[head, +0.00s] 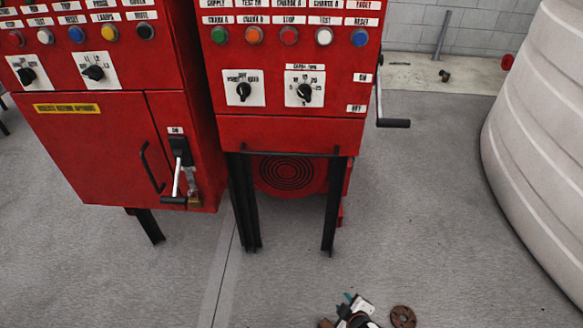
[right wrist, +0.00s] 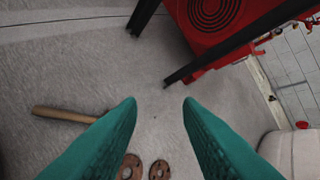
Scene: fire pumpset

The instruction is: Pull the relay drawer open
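The right red cabinet has a plain red front panel (head: 290,133) below its switches, which looks like the relay drawer. It appears shut, flush with the cabinet. A thin black bar handle (head: 290,154) runs along its lower edge. My right gripper (head: 349,301) is low at the bottom edge of the head view, well below and apart from the handle. In the right wrist view its two teal fingers (right wrist: 160,103) are spread with nothing between them. The drawer front and handle do not show clearly there. My left gripper is not in view.
A left red cabinet door (head: 90,145) has a black handle and a padlock (head: 195,202). A crank lever (head: 393,123) juts from the right cabinet's side. Black legs (head: 243,205) stand below. A pale tank (head: 540,130) is at right. Rusty discs (right wrist: 159,170) and a wooden handle (right wrist: 65,114) lie low.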

